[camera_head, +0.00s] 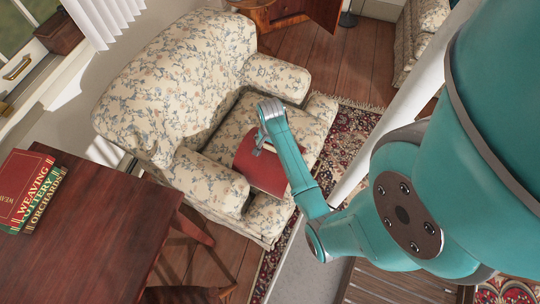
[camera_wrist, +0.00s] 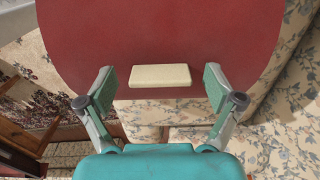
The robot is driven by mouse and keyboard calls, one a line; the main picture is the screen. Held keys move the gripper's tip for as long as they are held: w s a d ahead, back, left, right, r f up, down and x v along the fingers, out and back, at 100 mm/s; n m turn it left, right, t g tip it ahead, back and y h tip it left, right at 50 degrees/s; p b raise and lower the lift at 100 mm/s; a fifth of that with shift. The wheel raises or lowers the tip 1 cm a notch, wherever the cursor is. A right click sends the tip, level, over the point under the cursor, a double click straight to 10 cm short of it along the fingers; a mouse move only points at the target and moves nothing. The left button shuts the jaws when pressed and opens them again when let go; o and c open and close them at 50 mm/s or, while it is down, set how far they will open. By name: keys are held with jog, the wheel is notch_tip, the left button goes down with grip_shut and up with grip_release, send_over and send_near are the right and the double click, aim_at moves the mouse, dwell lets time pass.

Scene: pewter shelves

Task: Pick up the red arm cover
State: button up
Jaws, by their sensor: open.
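The red arm cover (camera_head: 258,174) lies on the flowered armchair (camera_head: 200,65), by its seat and near arm. In the wrist view the red cover (camera_wrist: 160,35) fills the upper middle with a rounded outline. A small cream rectangular block (camera_wrist: 160,76) shows against its lower edge; I cannot tell whether it is attached. My gripper (camera_head: 258,148) is over the cover in the head view and hides part of it. In the wrist view my gripper (camera_wrist: 158,88) is open, with one finger on each side of the cream block and a gap to both.
A dark red wooden table (camera_head: 85,235) with stacked books (camera_head: 30,190) stands at the left. A patterned rug (camera_head: 345,140) lies right of the armchair. Another flowered seat (camera_head: 420,35) is at the top right. Wooden floor shows at the top (camera_head: 345,60).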

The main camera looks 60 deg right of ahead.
jog(key=shift+f, duration=0.1)
grip_shut()
dwell(0.7)
